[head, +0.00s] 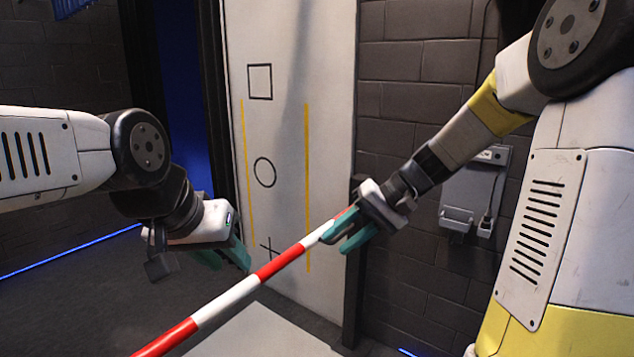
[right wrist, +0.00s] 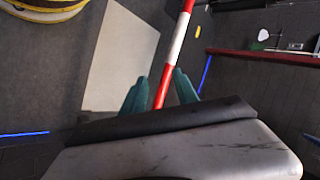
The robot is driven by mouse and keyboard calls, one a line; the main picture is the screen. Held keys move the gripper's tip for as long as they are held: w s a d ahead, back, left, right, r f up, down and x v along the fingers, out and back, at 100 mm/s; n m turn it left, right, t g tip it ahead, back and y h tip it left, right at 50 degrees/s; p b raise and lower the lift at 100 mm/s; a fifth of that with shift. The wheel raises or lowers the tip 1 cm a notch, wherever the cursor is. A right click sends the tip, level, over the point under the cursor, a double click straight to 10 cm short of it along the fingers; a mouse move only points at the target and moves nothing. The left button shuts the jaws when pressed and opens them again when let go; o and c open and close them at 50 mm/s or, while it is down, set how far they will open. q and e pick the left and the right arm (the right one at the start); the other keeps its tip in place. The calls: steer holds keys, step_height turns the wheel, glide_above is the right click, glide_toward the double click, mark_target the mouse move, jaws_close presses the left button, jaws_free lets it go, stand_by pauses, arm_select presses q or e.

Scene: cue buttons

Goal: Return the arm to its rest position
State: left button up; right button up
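My right gripper (head: 346,238) is in front of the wall at the middle right of the head view, pointing down and left. Its teal fingers stand apart in the right wrist view (right wrist: 160,88), open, with a red-and-white bar seen in the gap. The striped bar (head: 237,292) runs from the bottom left up to behind this gripper; it looks farther off than the fingers, and I see no grip on it. My left gripper (head: 226,258) hangs low at the left of the head view, its teal fingers apart and nothing visible between them.
A pale panel (head: 285,130) bears a square, a circle and a cross between yellow lines. A dark post (head: 353,300) stands at its right edge. A grey box (head: 472,190) is on the brick wall. A red-edged shelf (right wrist: 265,56) shows in the right wrist view.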

steer(key=s+d+r+t+h, duration=0.2)
steer(key=s+d+h, duration=0.1)
steer(key=s, duration=0.4)
steer(key=s+d+r+t+h, duration=0.3)
steer(key=s+d, duration=0.3)
steer(key=s, duration=0.1)
steer(key=shift+s+h, duration=0.4)
steer(key=shift+r, duration=0.1)
